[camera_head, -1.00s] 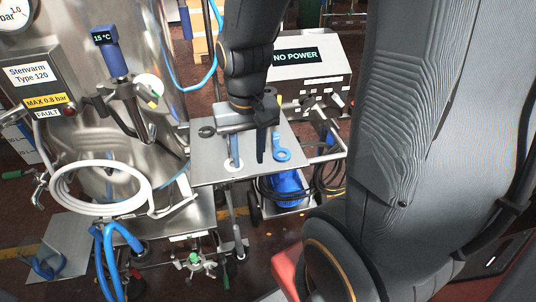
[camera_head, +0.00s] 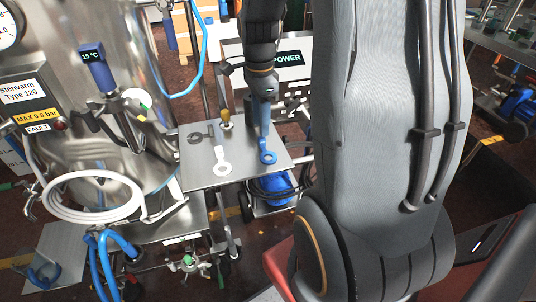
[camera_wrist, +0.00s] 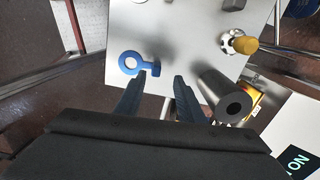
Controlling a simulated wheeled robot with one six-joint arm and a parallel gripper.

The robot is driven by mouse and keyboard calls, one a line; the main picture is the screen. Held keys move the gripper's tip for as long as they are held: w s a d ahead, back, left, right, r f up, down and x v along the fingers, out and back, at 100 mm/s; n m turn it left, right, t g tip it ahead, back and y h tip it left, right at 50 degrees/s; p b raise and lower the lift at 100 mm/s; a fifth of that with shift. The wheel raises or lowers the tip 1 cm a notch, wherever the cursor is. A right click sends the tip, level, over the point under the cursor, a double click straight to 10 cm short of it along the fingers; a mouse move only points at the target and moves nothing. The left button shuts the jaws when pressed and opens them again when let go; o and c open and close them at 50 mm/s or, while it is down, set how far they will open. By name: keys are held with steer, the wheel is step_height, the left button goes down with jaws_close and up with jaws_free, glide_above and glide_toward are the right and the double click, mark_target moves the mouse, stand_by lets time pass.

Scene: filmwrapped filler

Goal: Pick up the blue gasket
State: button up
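The blue gasket (camera_head: 268,157) is a flat ring with a tab, lying on the metal tray (camera_head: 195,177) near its right side. In the wrist view the gasket (camera_wrist: 128,63) is at the upper left of the fingers, its tab pointing right. My gripper (camera_wrist: 160,77) is open and empty, with the left fingertip overlapping the tab in the picture. Whether it touches the tab I cannot tell. In the head view my gripper (camera_head: 262,132) points down just behind the ring and hides most of the tab.
A yellow-topped fitting (camera_wrist: 242,44) and a dark cylinder (camera_wrist: 222,92) stand near the fingers. A steel tank (camera_head: 115,60) is at left, a control box (camera_head: 292,98) behind.

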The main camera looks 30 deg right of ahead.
mark_target(261, 141)
steer(key=f, duration=0.2)
steer(key=s+f+p, duration=0.1)
steer(key=f, duration=0.1)
steer(key=shift+a+p, duration=0.15)
steer(key=shift+p, duration=0.15)
steer(key=shift+w+f, duration=0.1)
steer(key=shift+f, duration=0.4)
jaws_close()
